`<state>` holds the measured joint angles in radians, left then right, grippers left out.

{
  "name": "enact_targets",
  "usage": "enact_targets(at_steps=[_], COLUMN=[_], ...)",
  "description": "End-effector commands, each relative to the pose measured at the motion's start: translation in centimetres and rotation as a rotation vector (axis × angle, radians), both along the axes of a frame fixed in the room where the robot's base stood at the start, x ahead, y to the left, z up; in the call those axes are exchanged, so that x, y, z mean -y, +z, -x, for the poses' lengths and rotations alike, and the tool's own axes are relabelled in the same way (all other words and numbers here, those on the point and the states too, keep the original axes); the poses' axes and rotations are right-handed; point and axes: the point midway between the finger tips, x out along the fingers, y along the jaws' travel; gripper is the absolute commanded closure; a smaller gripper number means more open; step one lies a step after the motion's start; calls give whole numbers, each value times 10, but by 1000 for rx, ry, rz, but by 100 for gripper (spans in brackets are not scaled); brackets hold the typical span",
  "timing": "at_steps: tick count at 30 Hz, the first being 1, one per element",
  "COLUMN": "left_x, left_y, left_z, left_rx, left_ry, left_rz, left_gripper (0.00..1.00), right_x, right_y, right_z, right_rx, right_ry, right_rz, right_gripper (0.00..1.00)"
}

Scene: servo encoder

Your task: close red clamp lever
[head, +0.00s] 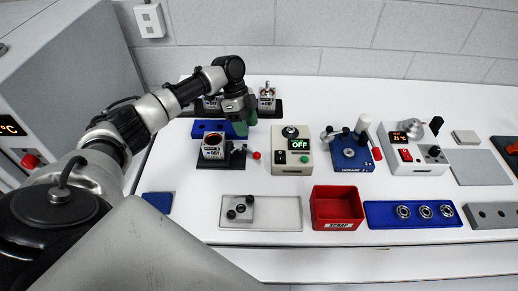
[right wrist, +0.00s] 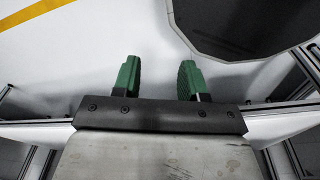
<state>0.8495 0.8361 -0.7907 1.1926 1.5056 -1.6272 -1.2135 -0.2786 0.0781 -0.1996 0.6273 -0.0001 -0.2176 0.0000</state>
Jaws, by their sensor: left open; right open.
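The red-tipped clamp lever (head: 256,155) sticks out to the right from a small dark clamp (head: 236,156). My left gripper (head: 243,123) is open, with green fingers pointing down just behind and above the clamp, apart from the red tip. Whether its fingers touch the fixture I cannot tell. My right gripper (right wrist: 159,78) shows in the right wrist view, open and empty, away from the clamp.
To the right of the clamp stand a box with a green OFF display (head: 291,160), a blue tool stand (head: 351,154) and a white control box (head: 412,155). Labelled blocks (head: 267,100) stand behind.

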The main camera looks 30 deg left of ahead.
Motion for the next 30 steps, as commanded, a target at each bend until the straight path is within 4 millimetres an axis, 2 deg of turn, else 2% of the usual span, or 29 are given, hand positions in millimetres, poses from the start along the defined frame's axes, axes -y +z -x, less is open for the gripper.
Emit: enact_targets(at_steps=[3, 7, 10, 15, 18, 26, 27, 30], left_x=[10, 21, 28, 35, 37, 38, 38, 38], left_y=[-18, -41, -58, -76, -82, -84, -84, -84], left_z=[4, 7, 10, 11, 12, 12, 12, 12], left_rx=[-5, -5, -5, -3, -1, -1, -1, -1], left_ry=[-1, -1, 0, 0, 0, 0, 0, 0], left_rz=[1, 1, 0, -1, -1, -1, -1, -1], left_gripper=[48, 48, 48, 48, 48, 48, 49, 65], right_x=[1, 2, 2, 0, 0, 1, 1, 1], right_y=[9, 15, 19, 25, 26, 25, 25, 25], right_z=[29, 44, 42, 15, 7, 17, 19, 24], right_rx=[-44, -69, -64, -22, -8, -24, -28, -36], right_ry=[0, 0, 0, 0, 0, 0, 0, 1], right_rz=[2, 5, 5, 1, 0, 1, 2, 3], right_gripper=[57, 57, 57, 57, 57, 57, 57, 57])
